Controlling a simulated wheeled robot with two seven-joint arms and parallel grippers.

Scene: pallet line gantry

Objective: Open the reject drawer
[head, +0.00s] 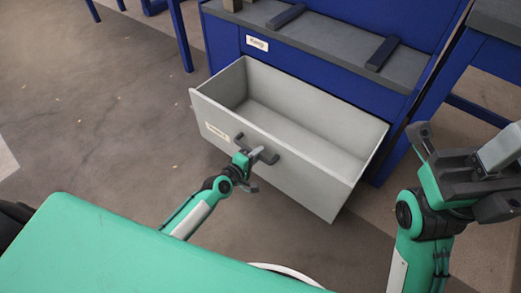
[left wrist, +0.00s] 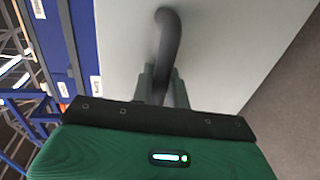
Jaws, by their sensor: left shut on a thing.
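The grey drawer (head: 330,193) is pulled well out of the blue cabinet, and its empty inside shows. Its front carries a small label too blurred to read and a dark bar handle (head: 267,157). My left gripper (head: 250,159) is shut on this handle. In the left wrist view the curved dark handle (left wrist: 167,45) runs down between the fingers (left wrist: 160,85), against the pale drawer front (left wrist: 225,50). My right gripper (head: 465,172) is raised at the right, apart from the drawer; its finger gap is unclear.
The blue cabinet (head: 222,42) has a grey top with dark bars (head: 382,53) and a label (head: 257,43). Blue table legs (head: 180,35) stand at the upper left, and another blue bench is at the right. The floor (head: 90,110) left of the drawer is clear.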

